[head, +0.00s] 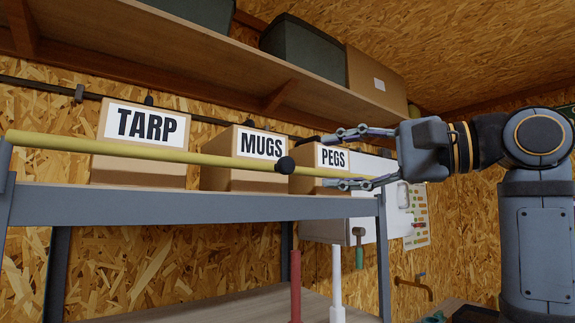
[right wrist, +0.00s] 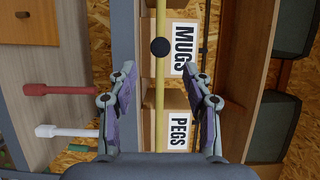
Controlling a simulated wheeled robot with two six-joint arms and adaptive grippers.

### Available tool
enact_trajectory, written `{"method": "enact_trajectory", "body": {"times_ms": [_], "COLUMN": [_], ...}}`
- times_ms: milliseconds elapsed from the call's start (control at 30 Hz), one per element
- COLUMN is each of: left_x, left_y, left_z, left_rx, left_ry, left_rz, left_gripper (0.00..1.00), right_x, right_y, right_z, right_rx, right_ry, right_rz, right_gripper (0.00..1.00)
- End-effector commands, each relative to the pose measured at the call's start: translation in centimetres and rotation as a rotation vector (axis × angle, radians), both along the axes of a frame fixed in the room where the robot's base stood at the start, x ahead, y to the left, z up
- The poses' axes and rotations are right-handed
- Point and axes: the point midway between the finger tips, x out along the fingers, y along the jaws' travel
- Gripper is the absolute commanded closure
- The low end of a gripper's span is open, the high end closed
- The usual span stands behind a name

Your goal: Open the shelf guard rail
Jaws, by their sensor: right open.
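The shelf guard rail is a yellow bar (head: 190,156) in the head view. It runs across the front of the upper shelf from the left post to near the right post. A round black knob (head: 285,165) sits on it right of its middle. My right gripper (head: 328,161) is open and empty, its fingertips pointing left just right of the knob. In the right wrist view the rail (right wrist: 160,95) runs between the open fingers, and the knob (right wrist: 160,46) lies just beyond the fingertips. My left gripper is not in view.
Boxes labelled TARP (head: 140,165), MUGS (head: 231,177) and PEGS (head: 310,184) stand on the shelf (head: 190,207) behind the rail. A higher wooden shelf (head: 230,55) holds dark bins. Red (head: 295,290) and white (head: 335,280) upright handles stand below the shelf's right part.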

Motion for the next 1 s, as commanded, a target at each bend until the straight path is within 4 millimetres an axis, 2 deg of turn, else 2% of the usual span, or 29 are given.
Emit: {"method": "enact_trajectory", "body": {"times_ms": [33, 200, 400, 567, 800, 833, 1000], "left_x": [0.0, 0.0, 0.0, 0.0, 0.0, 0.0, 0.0], "left_y": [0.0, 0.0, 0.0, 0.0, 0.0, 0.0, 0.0], "left_z": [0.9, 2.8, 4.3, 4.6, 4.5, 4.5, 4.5], "left_rx": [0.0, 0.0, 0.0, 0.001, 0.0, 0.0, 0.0], "left_ry": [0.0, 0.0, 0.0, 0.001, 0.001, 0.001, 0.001], "left_rz": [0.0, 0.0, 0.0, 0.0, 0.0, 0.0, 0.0], "left_gripper": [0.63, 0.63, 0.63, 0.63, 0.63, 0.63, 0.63], "right_x": [0.4, 2.3, 4.2, 4.9, 5.0, 5.0, 5.0], "right_y": [0.9, 4.1, 7.0, 8.0, 8.0, 8.0, 8.0], "right_z": [0.4, 0.6, 0.4, 0.1, 0.0, 0.0, 0.0], "right_rx": [-0.001, 0.001, 0.001, -0.001, 0.0, 0.0, 0.0], "right_ry": [0.003, 0.003, 0.0, -0.001, -0.002, -0.002, -0.002], "right_rz": [0.005, 0.006, 0.002, -0.001, -0.002, -0.002, -0.002], "right_gripper": [0.5, 0.5, 0.5, 0.5, 0.5, 0.51, 0.74]}}
